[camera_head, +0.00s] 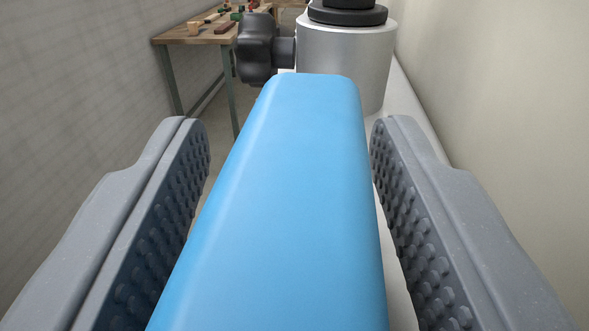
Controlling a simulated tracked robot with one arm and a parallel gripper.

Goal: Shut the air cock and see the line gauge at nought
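A long, smooth blue bar (285,190) with rounded edges, which looks like the cock's lever, runs from the bottom of the view up to the middle. My gripper (289,150) is open, with one studded grey finger on each side of the blue bar. A gap shows between the bar and the right finger, and a gap shows by the left fingertip. Lower on the left the bar and finger nearly overlap in the view, so I cannot tell contact there. No gauge face shows, and the cock's body cannot be made out.
A silver cylinder (345,62) with a black stepped top (347,12) stands just beyond the bar. A black knob (256,50) sticks out from its left. A wooden bench (195,34) with small items stands farther back left. Walls close both sides.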

